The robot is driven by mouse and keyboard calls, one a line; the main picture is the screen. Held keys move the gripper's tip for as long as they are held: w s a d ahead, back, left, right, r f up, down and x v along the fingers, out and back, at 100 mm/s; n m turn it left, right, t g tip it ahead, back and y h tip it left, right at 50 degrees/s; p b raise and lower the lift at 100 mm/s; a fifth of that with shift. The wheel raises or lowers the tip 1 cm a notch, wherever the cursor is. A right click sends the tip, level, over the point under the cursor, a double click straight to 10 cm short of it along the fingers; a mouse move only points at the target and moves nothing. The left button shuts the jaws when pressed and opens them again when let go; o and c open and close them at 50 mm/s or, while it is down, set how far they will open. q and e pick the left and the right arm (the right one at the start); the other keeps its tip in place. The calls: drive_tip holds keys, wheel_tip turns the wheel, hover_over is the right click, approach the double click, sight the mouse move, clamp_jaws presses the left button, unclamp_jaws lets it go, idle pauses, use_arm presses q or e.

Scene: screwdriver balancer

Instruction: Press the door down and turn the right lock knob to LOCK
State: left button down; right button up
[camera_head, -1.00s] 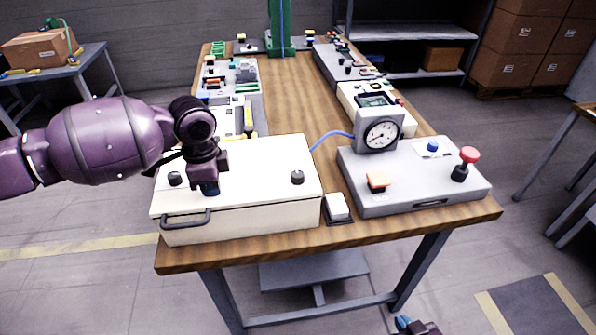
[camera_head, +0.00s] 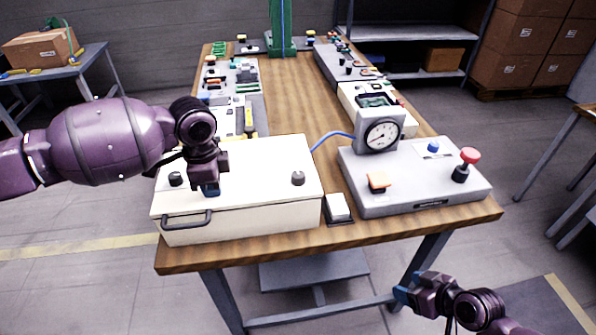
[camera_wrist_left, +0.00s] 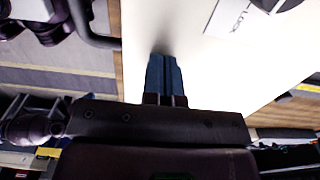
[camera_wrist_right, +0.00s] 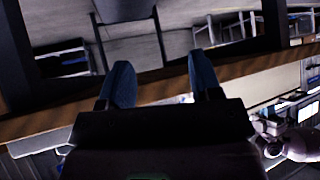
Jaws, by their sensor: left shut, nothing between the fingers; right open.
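The door (camera_head: 250,165) is the cream lid of the box at the front left of the table, with a dark handle (camera_head: 186,220) on its front. It looks flat, lying down on the box. The right lock knob (camera_head: 298,178) is a dark round knob on the lid's right side. The left lock knob (camera_head: 175,179) is on its left side. My left gripper (camera_head: 210,189) is shut and empty, its blue fingertips at the lid between the knobs; they also show in the left wrist view (camera_wrist_left: 166,75). My right gripper (camera_head: 400,287) is open and empty, below the table's front right edge.
A grey console (camera_head: 415,195) with a gauge (camera_head: 381,135), an orange button and a red mushroom button stands right of the box. A white switch (camera_head: 338,206) sits between them. The table's front edge (camera_head: 330,243) lies between my right gripper and the box.

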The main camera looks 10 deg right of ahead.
drive_tip(key=w+r+n+g+y, duration=0.2)
drive_tip(key=w+r+n+y, duration=0.2)
drive_tip(key=w+r, duration=0.4)
drive_tip(key=n+g+h, duration=0.1)
drive_tip(key=n+g, duration=0.6)
drive_tip(key=n, duration=0.5)
approach(298, 174)
drive_tip(key=s+a+f, duration=0.1)
drive_tip(key=s+f, duration=0.1)
drive_tip(key=f, duration=0.1)
drive_tip(key=s+a+f, duration=0.1)
drive_tip(key=shift+a+f, duration=0.3)
drive_tip(key=shift+f, duration=0.05)
drive_tip(key=a+r+n+h, duration=0.1)
drive_tip(key=w+a+r+n+g+h, duration=0.1)
drive_tip(key=r+h, duration=0.1)
drive_tip(key=shift+w+a+r+n, duration=0.2)
drive_tip(key=shift+a+r+n, duration=0.1)
drive_tip(key=shift+a, duration=0.1)
wheel_tip(298, 174, up, 5)
drive_tip(key=w+n+h, duration=0.2)
drive_tip(key=h, duration=0.2)
drive_tip(key=shift+t+h, duration=0.3)
drive_tip(key=shift+t, duration=0.2)
drive_tip(key=f, duration=1.1)
drive_tip(key=shift+s+a+f, duration=0.25)
drive_tip(key=shift+s+f, duration=0.05)
drive_tip(key=shift+s, duration=0.1)
